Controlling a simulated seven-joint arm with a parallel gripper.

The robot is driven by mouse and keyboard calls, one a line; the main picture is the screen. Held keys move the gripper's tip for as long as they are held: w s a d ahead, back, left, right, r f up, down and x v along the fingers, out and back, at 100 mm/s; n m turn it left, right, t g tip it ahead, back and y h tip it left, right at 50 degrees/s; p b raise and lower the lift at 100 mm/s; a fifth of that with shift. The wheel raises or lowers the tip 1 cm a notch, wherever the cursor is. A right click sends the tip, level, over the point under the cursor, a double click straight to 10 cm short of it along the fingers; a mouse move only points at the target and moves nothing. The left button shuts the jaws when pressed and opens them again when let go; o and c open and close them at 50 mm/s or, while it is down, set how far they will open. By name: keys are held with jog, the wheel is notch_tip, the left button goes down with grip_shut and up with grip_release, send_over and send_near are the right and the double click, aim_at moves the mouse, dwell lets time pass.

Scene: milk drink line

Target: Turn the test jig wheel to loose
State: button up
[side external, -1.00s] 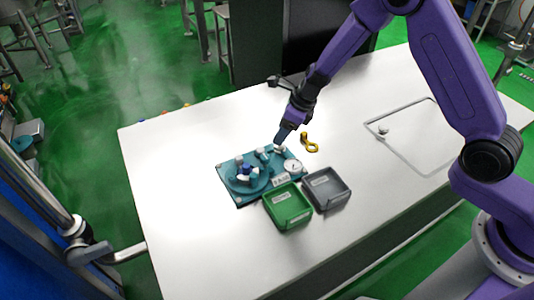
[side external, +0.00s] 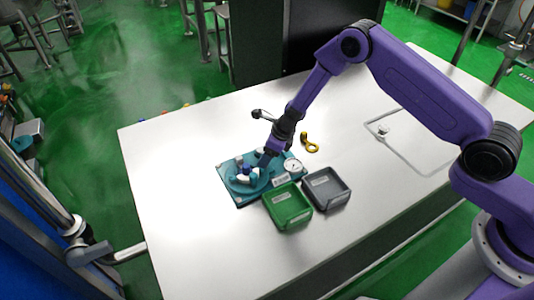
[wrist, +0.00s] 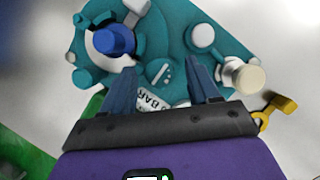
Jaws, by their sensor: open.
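The test jig is a teal plate (side external: 232,196) on the white table, with a round teal part on its left. On that round part sits a wheel-like piece (side external: 243,179) with a blue hub, white ring and teal lugs. In the wrist view the blue hub (wrist: 115,40) is at upper left. My gripper (side external: 266,163) is low over the jig, right of the wheel. In the wrist view my gripper (wrist: 160,66) is open with nothing between its fingers, and the hub lies beyond the left fingertip. I cannot read the wheel's setting.
A white-faced gauge (side external: 292,165) is on the jig's right. A green tray (side external: 288,219) and a grey tray (side external: 330,203) stand in front of it. The table's left side is clear.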

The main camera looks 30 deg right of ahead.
jog(key=c, duration=1)
jog(key=shift+c, duration=0.2)
jog(key=shift+n, duration=0.3)
jog(key=n+g, duration=0.1)
jog(key=n, duration=0.1)
jog(key=n+y, duration=0.1)
jog(key=n, duration=0.1)
jog(key=shift+w+n+g, duration=0.2)
jog(key=shift+n+g, duration=0.1)
jog(key=shift+g, duration=0.1)
jog(key=n+g, duration=0.1)
jog(key=n, duration=0.1)
jog(key=n+g, duration=0.1)
jog(key=n, duration=0.2)
jog(key=shift+w, duration=0.15)
jog(key=n+g, duration=0.1)
jog(key=n, duration=0.2)
jog(key=n+g, duration=0.1)
jog(key=n, duration=0.2)
jog(key=shift+w, duration=0.1)
jog(key=shift+a+n+g+h, duration=0.1)
jog(key=shift+n+g+h, duration=0.45)
jog(key=shift+n, duration=1.05)
jog(key=shift+n+h, duration=0.45)
jog(key=shift+n, duration=0.45)
